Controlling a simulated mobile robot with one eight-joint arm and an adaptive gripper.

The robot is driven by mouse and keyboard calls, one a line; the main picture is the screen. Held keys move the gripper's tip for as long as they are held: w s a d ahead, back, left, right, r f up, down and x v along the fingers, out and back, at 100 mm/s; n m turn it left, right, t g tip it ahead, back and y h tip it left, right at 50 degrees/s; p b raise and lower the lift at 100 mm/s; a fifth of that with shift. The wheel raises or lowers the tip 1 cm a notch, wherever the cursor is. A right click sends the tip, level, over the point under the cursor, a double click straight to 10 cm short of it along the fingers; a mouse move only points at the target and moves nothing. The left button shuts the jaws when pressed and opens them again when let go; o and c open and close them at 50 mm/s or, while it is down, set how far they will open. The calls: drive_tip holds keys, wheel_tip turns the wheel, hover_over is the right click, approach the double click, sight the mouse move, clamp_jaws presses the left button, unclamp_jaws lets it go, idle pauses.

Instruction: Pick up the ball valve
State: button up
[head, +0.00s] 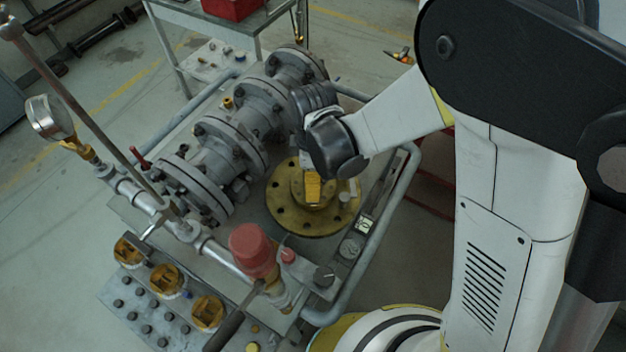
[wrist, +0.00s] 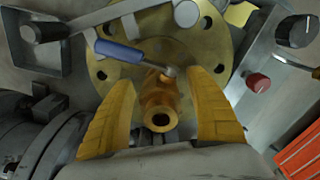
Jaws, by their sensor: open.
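The ball valve is a small brass body (wrist: 160,100) with a blue lever handle (wrist: 118,51), seen in the wrist view. It lies over the round brass flange (wrist: 218,62), its open bore toward the camera and its handle pointing to the upper left. My gripper (wrist: 162,95) is open, with its yellow fingers on either side of the valve body and a visible gap on each side. In the head view my gripper (head: 313,187) points down over the brass flange (head: 285,214); the valve is hidden there.
A grey flanged pipe (head: 230,130) runs close to the left of my gripper. A grey tube rail (head: 385,215) borders the right side. Open floor lies to the left.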

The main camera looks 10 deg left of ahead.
drive_tip(key=shift+f, duration=0.15)
clamp_jaws()
drive_tip(key=shift+r+p, duration=0.4)
drive_tip(key=shift+r, duration=0.25)
wheel_tip(320, 180, up, 3)
drive_tip(key=shift+f+p, duration=0.1)
drive_tip(key=shift+p, duration=0.45)
drive_tip(key=s+a+r+p, duration=0.2)
drive_tip(key=s+r+p, duration=0.4)
drive_tip(key=s+r, duration=0.5)
drive_tip(key=shift+s+a+r, duration=0.2)
drive_tip(key=shift+r, duration=0.05)
